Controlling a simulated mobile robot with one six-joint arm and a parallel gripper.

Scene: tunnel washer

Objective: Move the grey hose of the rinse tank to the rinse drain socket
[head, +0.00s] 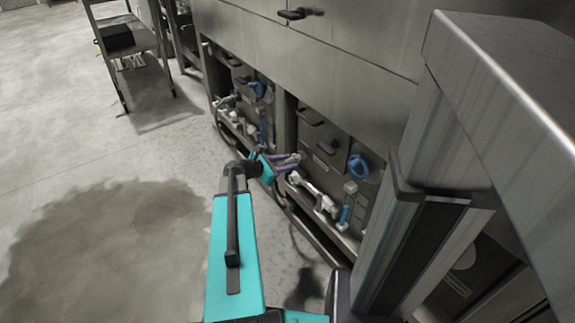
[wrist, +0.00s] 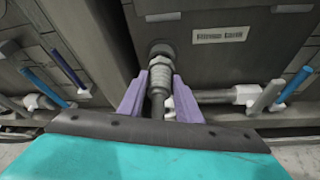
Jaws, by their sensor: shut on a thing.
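My gripper (wrist: 158,84) has its purple fingers on either side of the grey hose (wrist: 157,104) and is shut on it. The hose's pale ribbed end fitting (wrist: 161,72) points at a dark round collar (wrist: 161,50) on the machine's lower front. Fitting and collar line up; I cannot tell whether the fitting is seated in it or only close. In the head view my gripper (head: 291,160) is at the lower panels, and the hose cannot be made out there.
Blue levers stand left (wrist: 40,88) and right (wrist: 295,86) of my gripper, beside a grey lever (wrist: 267,96) and white pipework (wrist: 215,96). A blue ring (head: 358,167) hangs on the right panel. A rack (head: 128,50) stands far left. The floor left of my arm is open, with a wet patch (head: 110,250).

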